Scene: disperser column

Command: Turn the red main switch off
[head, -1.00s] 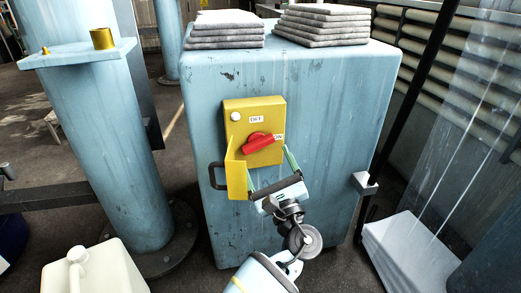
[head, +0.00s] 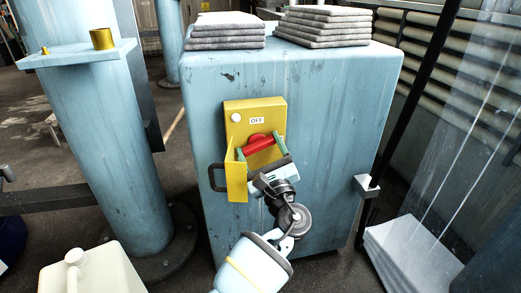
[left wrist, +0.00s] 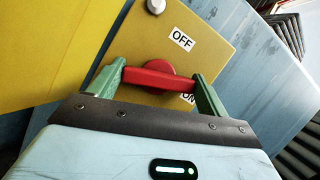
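The red main switch (head: 259,145) sits on a yellow panel (head: 265,113) on the front of the blue cabinet. Its handle lies at a slant below the OFF label (head: 257,121). My left gripper (head: 261,146) is open, with one green finger at each end of the handle. In the left wrist view the red handle (left wrist: 158,78) spans the gap between the fingers; whether both press on it I cannot tell. My right gripper is not in view.
A yellow flap (head: 237,178) stands open at the panel's lower left, close to my left gripper. A dark handle (head: 216,177) juts out beside it. A blue column (head: 110,150) stands left, a white jug (head: 95,272) at lower left.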

